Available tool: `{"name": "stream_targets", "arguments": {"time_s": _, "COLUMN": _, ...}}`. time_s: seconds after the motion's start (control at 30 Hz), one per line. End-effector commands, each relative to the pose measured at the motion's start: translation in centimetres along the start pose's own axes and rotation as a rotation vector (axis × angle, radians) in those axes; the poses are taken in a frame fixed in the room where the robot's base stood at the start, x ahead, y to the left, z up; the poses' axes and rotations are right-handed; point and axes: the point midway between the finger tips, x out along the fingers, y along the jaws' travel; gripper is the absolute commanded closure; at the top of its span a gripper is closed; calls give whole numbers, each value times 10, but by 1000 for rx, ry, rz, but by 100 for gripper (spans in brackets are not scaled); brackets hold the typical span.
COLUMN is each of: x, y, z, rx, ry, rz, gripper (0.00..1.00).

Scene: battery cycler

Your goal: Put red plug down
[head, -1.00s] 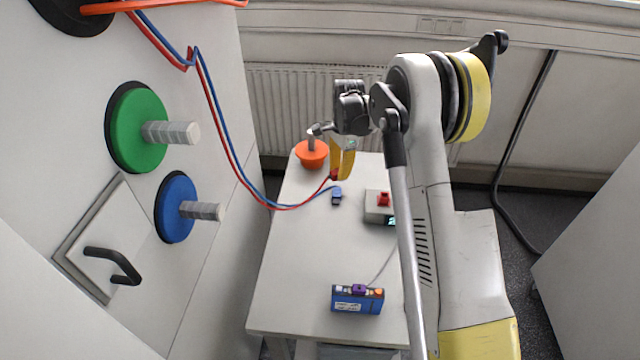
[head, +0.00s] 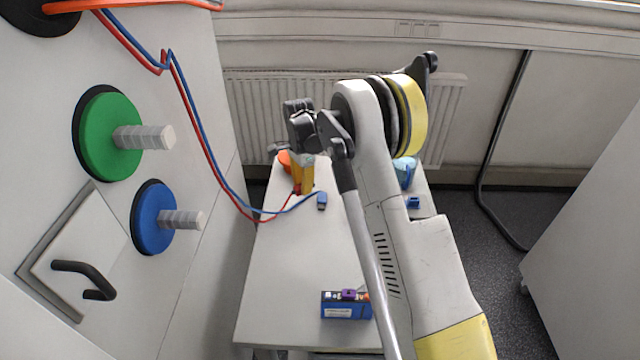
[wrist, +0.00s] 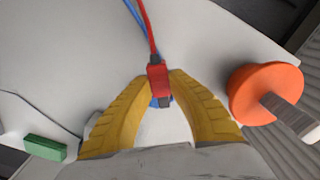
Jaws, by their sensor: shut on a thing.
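The red plug (wrist: 157,78) is pinched between the yellow fingertips of my gripper (wrist: 156,76), with its red cable running away up the wrist view. In the head view my gripper (head: 302,188) points down over the far left part of the white table (head: 290,265), and the plug is a small red spot at its tips. I cannot tell whether the plug touches the table. The blue plug (head: 321,201) lies on the table just right of my gripper, on its blue cable.
An orange knob-like thing (wrist: 265,92) stands close beside my gripper. A blue box (head: 346,305) sits at the table's near edge. A green block (wrist: 45,148) shows in the wrist view. Blue things (head: 413,202) stand right of my arm. The table's middle is clear.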

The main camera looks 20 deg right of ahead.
Motion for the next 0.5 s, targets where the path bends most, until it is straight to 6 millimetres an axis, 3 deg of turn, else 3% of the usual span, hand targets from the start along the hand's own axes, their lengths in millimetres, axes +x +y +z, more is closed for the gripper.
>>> {"name": "stream_targets", "arguments": {"time_s": 0.13, "x": 22, "y": -19, "z": 26, "rx": -1, "ry": 0, "rz": 0, "gripper": 100}}
{"name": "stream_targets", "arguments": {"time_s": 0.3, "x": 48, "y": -18, "z": 25, "rx": 2, "ry": 0, "rz": 0, "gripper": 100}}
{"name": "stream_targets", "arguments": {"time_s": 0.5, "x": 55, "y": -18, "z": 25, "rx": 1, "ry": 0, "rz": 0, "gripper": 100}}
